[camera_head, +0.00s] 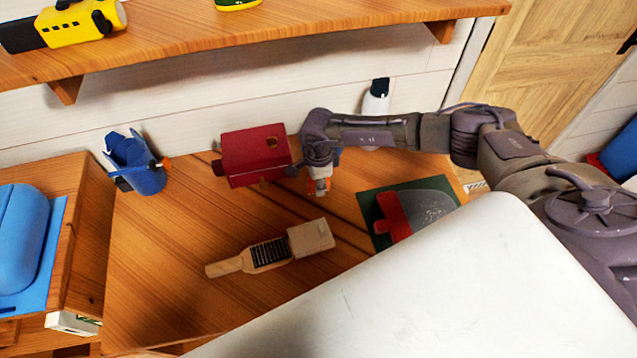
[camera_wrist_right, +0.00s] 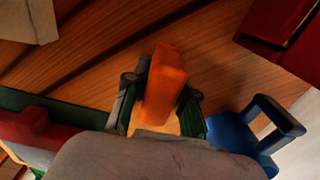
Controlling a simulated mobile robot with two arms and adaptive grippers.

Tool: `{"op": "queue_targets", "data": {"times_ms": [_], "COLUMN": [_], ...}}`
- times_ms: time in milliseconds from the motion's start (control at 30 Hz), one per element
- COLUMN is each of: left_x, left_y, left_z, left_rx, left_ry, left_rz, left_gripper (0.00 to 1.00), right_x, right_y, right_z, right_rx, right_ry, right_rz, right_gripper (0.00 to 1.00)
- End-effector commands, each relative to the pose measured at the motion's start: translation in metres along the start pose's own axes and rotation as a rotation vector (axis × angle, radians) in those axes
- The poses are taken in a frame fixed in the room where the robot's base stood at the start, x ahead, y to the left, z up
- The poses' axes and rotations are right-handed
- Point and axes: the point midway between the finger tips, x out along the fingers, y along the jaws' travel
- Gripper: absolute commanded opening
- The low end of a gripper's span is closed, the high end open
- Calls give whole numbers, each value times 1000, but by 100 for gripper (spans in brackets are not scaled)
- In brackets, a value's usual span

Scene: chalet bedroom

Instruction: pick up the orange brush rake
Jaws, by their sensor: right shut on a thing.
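The orange brush rake shows in the right wrist view as an orange block-like piece (camera_wrist_right: 165,82) between the two fingers of my right gripper (camera_wrist_right: 160,108). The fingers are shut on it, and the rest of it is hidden. In the head view my right gripper (camera_head: 319,186) points down over the wooden desk, just right of a dark red box (camera_head: 256,153). Only small bits of orange show at its fingers there. I cannot tell how far the piece is above the desk. My left gripper is not in view.
A wooden-handled brush (camera_head: 268,253) lies on the desk (camera_head: 165,270). A red-handled tool (camera_head: 395,216) lies on a green mat (camera_head: 377,239) at right. A blue container (camera_head: 141,172) stands at left, a white bottle (camera_head: 375,102) behind my arm. A shelf (camera_head: 285,36) overhangs the back.

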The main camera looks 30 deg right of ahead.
Motion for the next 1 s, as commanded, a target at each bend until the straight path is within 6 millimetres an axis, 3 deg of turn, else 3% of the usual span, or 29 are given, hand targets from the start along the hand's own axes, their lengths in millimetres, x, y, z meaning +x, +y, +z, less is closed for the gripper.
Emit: {"op": "queue_targets", "data": {"times_ms": [167,300,800,1000], "left_x": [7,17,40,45], "left_y": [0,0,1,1], "left_z": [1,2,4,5], "left_rx": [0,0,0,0], "left_ry": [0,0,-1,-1], "left_rz": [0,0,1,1], "left_gripper": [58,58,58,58], "right_x": [-13,-37,-90,-103], "right_y": [-2,-2,67,82], "right_z": [0,0,-60,-73], "right_rx": [-1,-2,0,1], "right_ry": [-2,-3,1,0], "right_rz": [-4,-7,-1,-1], "right_gripper": [0,0,0,0]}}
